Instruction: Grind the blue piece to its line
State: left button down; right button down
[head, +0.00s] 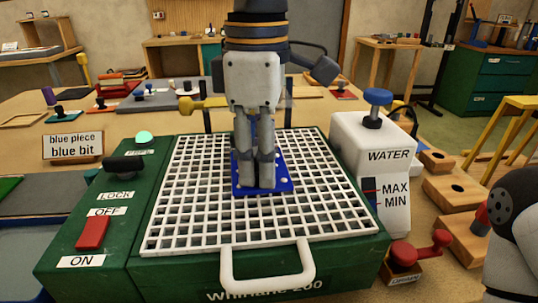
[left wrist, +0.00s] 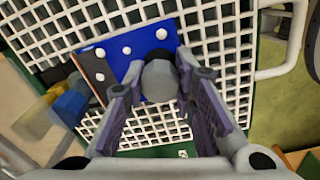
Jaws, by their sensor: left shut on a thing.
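The blue piece (head: 283,186) lies on the white grid (head: 190,220) of the green grinder (head: 350,262). My left gripper (head: 254,178) points straight down over it, with its fingertips at the piece. In the left wrist view the blue piece (left wrist: 137,50) shows white dots, and the left gripper's fingers (left wrist: 160,95) are shut around a round grey knob (left wrist: 160,82) on it. A dark strip with a brown edge (left wrist: 92,75) lies beside the blue. The marked line and the contact with the bit cannot be made out. My right gripper is not in view.
A red switch (head: 93,232) sits between OFF and ON labels, below a black lock handle (head: 124,166) and a lit green lamp (head: 144,138). The water tank (head: 350,148) and red drain crank (head: 420,250) stand right. A sign (head: 73,146) reads blue piece, blue bit.

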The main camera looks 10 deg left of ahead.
aim_at(236, 179)
pick_arm(q)
jog(key=shift+s+a, duration=0.1)
jog(key=shift+a, duration=0.3)
jog(key=shift+a, duration=0.1)
jog(key=shift+s+a, duration=0.2)
jog(key=shift+a, duration=0.45)
jog(key=shift+s+a, duration=0.15)
jog(key=shift+a, duration=0.45)
jog(key=shift+d, duration=0.15)
jog(key=shift+w+d, duration=0.2)
jog(key=shift+d, duration=0.45)
jog(key=shift+w+d, duration=0.15)
jog(key=shift+d, duration=0.5)
jog(key=shift+d, duration=0.1)
jog(key=shift+w+d, duration=0.25)
jog(key=shift+d, duration=0.35)
jog(key=shift+w+d, duration=0.25)
jog(key=shift+d, duration=0.35)
jog(key=shift+a, duration=0.2)
